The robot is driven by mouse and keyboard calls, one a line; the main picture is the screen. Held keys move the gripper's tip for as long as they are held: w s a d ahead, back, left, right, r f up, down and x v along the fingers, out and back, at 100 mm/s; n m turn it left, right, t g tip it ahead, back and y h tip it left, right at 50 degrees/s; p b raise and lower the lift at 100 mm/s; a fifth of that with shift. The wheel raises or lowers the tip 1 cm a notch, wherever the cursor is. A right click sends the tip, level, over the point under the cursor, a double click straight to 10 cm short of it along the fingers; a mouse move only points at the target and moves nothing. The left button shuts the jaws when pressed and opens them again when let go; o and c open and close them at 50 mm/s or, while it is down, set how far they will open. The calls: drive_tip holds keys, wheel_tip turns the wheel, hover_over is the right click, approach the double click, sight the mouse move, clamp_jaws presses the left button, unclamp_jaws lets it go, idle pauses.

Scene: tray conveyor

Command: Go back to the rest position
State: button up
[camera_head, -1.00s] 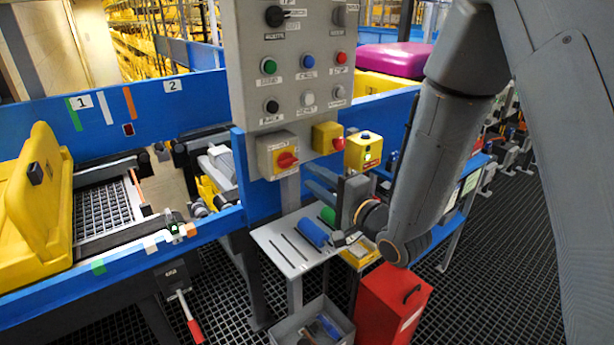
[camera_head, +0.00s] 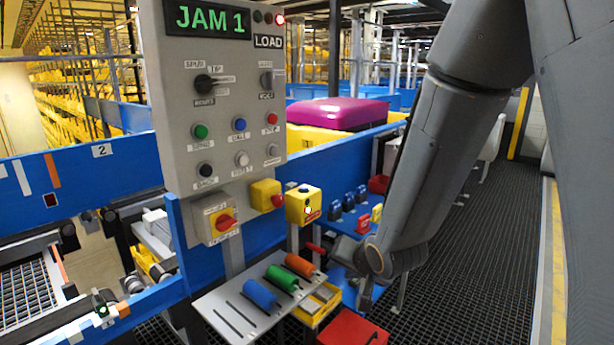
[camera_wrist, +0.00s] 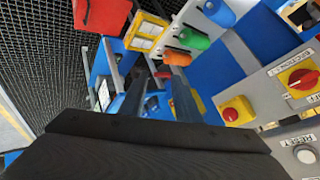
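My gripper's two dark fingers stand apart in the wrist view (camera_wrist: 158,88), with nothing held between them. In the head view my arm comes down from the upper right and its wrist bends at the right of the tool shelf; the fingertips are hard to make out there. The gripper hangs clear of the control panel (camera_head: 222,130), with the blue handle (camera_head: 260,294), green handle (camera_head: 282,278) and orange handle (camera_head: 300,264) on the grey shelf (camera_head: 222,312) to its left.
The panel display reads "JAM 1" and a red light is lit. A yellow button box (camera_head: 303,204) stands beside the panel. A red box (camera_head: 350,330) is on the floor below my wrist. The blue conveyor wall (camera_head: 90,180) runs at left; open grating floor (camera_head: 470,240) lies at right.

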drive_tip(key=s+d+n+g+h, duration=0.1)
drive_tip(key=s+d+g, duration=0.3)
drive_tip(key=s, duration=0.6)
drive_tip(key=s+d+n+g+h, duration=0.1)
drive_tip(key=s+d+n+g, duration=0.2)
drive_tip(key=s+d, duration=0.4)
drive_tip(key=s+g, duration=0.1)
drive_tip(key=s, duration=0.2)
drive_tip(key=shift+d+h, duration=0.15)
drive_tip(key=shift+h, duration=0.25)
drive_tip(key=shift+w, duration=0.1)
